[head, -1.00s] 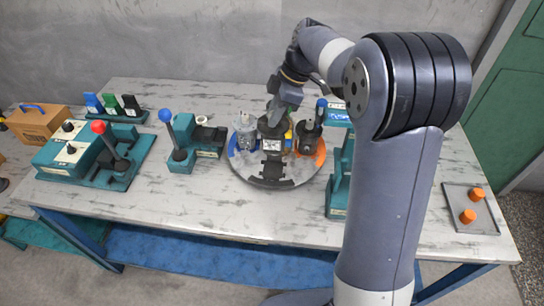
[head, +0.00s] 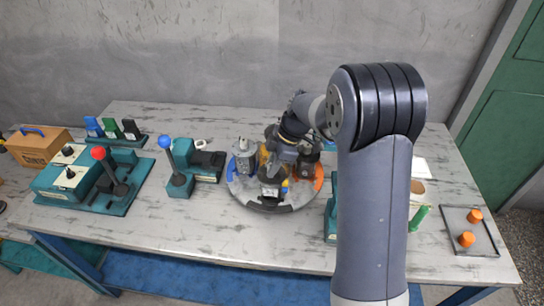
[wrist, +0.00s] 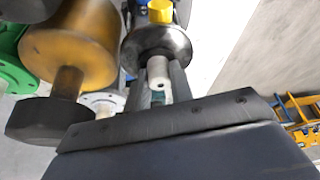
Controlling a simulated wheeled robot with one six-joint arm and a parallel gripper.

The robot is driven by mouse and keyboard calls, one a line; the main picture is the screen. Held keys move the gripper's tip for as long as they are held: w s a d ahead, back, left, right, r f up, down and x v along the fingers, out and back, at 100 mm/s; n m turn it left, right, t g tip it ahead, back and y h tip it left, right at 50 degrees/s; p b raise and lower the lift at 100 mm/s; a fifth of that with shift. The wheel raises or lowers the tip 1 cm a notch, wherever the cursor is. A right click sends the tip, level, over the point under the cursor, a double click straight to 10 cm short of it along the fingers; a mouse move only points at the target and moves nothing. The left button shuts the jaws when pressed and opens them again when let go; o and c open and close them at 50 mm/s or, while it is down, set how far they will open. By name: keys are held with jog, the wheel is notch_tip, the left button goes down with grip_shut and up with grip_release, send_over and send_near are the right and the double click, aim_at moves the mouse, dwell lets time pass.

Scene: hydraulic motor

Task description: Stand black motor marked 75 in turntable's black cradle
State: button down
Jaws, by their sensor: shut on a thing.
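The black motor (head: 269,191) with a pale label is in my gripper (wrist: 157,92), which is shut on its shaft. In the wrist view the motor (wrist: 159,45) shows as a dark round body with a yellow plug. In the head view it is over the front of the turntable (head: 302,196), at the black cradle (head: 268,206).
A grey motor (head: 243,158) stands left on the turntable and a dark motor (head: 307,164) right. A bronze motor (wrist: 75,40) is close beside my gripper in the wrist view. A teal stand with a blue-knobbed lever (head: 180,178) is left of the turntable. The table front is clear.

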dwell(0.3)
jog(key=c, duration=1.2)
grip_release()
jog(key=shift+c, duration=0.2)
jog(key=b+v, duration=0.1)
jog(key=v, duration=1.1)
jog(key=shift+s, duration=0.1)
